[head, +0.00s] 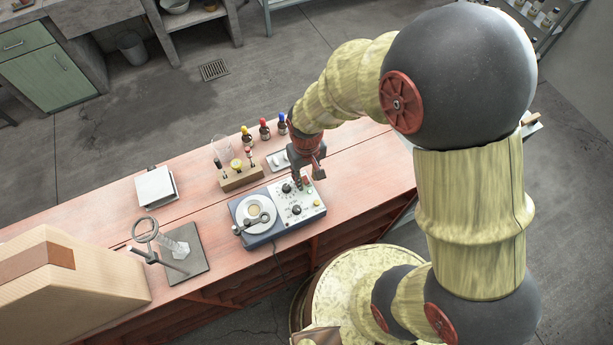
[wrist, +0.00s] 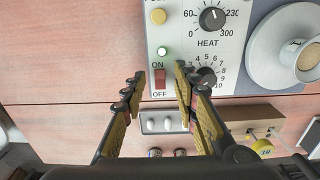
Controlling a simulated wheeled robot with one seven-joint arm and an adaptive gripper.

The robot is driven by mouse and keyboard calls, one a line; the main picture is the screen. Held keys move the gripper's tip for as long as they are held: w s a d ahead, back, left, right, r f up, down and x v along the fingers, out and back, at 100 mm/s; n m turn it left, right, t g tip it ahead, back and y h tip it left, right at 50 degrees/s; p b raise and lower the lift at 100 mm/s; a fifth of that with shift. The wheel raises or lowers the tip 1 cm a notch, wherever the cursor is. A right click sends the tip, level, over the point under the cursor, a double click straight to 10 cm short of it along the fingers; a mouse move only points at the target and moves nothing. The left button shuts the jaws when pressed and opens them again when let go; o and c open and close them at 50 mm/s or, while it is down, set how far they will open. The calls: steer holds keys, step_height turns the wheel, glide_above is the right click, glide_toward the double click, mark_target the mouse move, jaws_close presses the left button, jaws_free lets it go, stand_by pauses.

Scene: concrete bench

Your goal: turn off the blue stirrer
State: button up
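The blue stirrer (head: 262,238) sits on the wooden bench, with a blue-grey base, a round plate on the left and a white control panel on the right. I cannot tell which way the switch is tipped. My gripper (wrist: 160,74) is open and empty, its fingertips appearing on either side of the switch. In the head view my gripper (head: 308,178) is over the panel's far side; contact is unclear.
A wooden rack (head: 240,178) with small items stands behind the stirrer, near several coloured-cap bottles (head: 265,130) and a white switch plate (head: 278,160). A ring stand (head: 185,258) and a white box (head: 156,188) are to the left. The bench right of the stirrer is clear.

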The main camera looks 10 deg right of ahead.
steer(key=shift+f, duration=0.1)
steer(key=shift+c, duration=1)
jaws_close()
